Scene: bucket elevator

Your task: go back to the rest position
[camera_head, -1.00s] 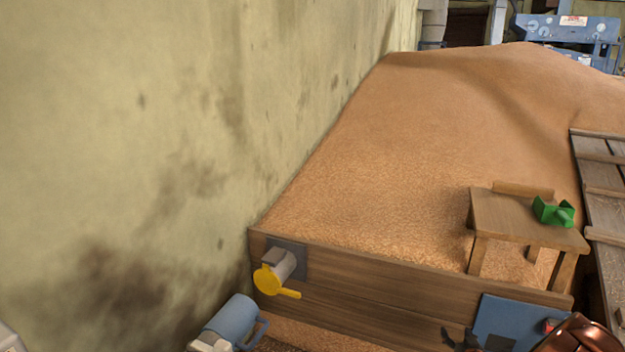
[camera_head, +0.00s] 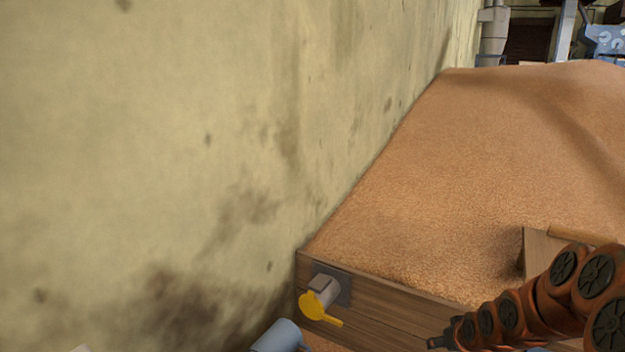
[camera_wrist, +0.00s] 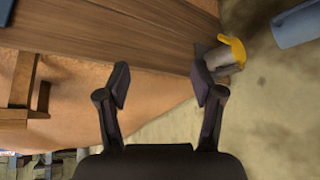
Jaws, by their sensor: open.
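My gripper (camera_wrist: 165,88) is open and empty in the wrist view, its two dark fingers apart with the wooden boards beyond them. In the head view my gripper (camera_head: 440,342) is small and dark at the end of my orange-brown arm, at the lower right, in front of the plank wall. A grey spout with a yellow lever (camera_head: 320,306) is fixed near the left end of the plank wall, left of my gripper. The spout's yellow lever also shows in the wrist view (camera_wrist: 235,50), to the right of the right finger.
The plank wall (camera_head: 385,308) holds back a large grain heap (camera_head: 480,150). A stained wall (camera_head: 200,130) fills the left side. A blue cylindrical container (camera_head: 278,338) is at the bottom edge.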

